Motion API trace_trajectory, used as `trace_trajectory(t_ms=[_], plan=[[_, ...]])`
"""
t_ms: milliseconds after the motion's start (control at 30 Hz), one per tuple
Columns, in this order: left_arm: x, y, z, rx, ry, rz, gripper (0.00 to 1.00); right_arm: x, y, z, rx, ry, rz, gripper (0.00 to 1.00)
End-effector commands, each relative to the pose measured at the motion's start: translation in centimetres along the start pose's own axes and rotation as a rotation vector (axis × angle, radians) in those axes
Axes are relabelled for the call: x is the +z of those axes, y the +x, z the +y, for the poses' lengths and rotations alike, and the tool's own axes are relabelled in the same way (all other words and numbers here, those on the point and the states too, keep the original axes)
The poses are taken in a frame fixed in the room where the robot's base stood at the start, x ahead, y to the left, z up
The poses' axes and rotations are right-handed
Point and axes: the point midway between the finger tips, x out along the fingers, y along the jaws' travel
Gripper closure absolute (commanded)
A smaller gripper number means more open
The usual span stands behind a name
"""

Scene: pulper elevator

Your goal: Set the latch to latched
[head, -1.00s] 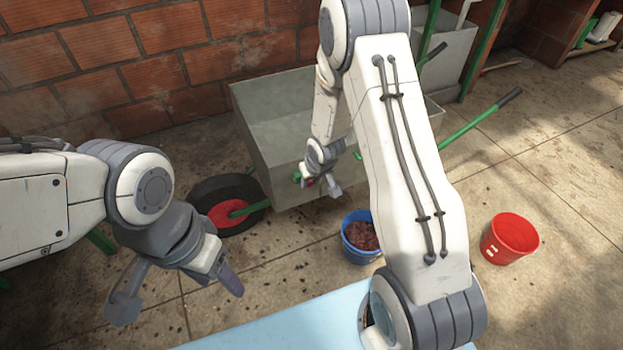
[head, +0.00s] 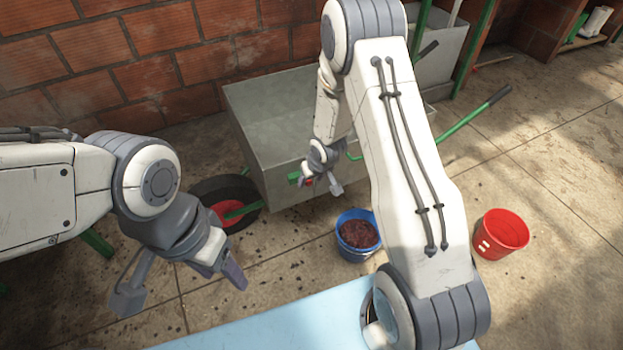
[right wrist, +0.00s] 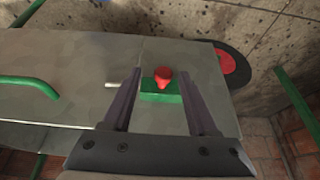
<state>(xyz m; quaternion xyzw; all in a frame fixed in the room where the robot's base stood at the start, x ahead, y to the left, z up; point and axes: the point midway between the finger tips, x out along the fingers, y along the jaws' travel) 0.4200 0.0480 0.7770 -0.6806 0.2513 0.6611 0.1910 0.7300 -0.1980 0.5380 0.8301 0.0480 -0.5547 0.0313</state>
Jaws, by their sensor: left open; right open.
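The latch is a green block with a red knob (right wrist: 163,82) on the grey metal side of the cart. A short pale bolt (right wrist: 118,85) sticks out to its left in the right wrist view. In the head view the latch's green part (head: 293,178) shows beside my right gripper (head: 316,180), partly hidden by it. In the right wrist view my right gripper (right wrist: 158,78) is open, one finger on each side of the knob; I cannot tell whether either touches it. My left gripper (head: 225,268) is open and empty, left of the blue bucket and away from the latch.
The grey cart (head: 250,110) has a black wheel with a red hub (head: 228,212) and a green handle (head: 470,122). A blue bucket (head: 357,250) with dark red contents and a red bucket (head: 502,233) stand on the floor. A light blue surface (head: 290,325) lies in front.

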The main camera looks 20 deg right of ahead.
Motion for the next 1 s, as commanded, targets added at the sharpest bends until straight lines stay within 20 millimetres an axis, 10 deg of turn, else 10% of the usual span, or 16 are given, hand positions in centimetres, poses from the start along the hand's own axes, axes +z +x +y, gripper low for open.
trace_trajectory(t_ms=[500, 1000], plan=[[-0.2, -3.8, 0.3, 0.0, 0.0, 0.0, 0.41, -0.2, -9.2, 0.2, 0.002, 0.002, 0.002, 0.41], [-0.2, -4.1, 0.3, 0.0, 0.0, 0.0, 0.41, 0.0, -10.2, 0.2, 0.001, 0.002, 0.001, 0.41]])
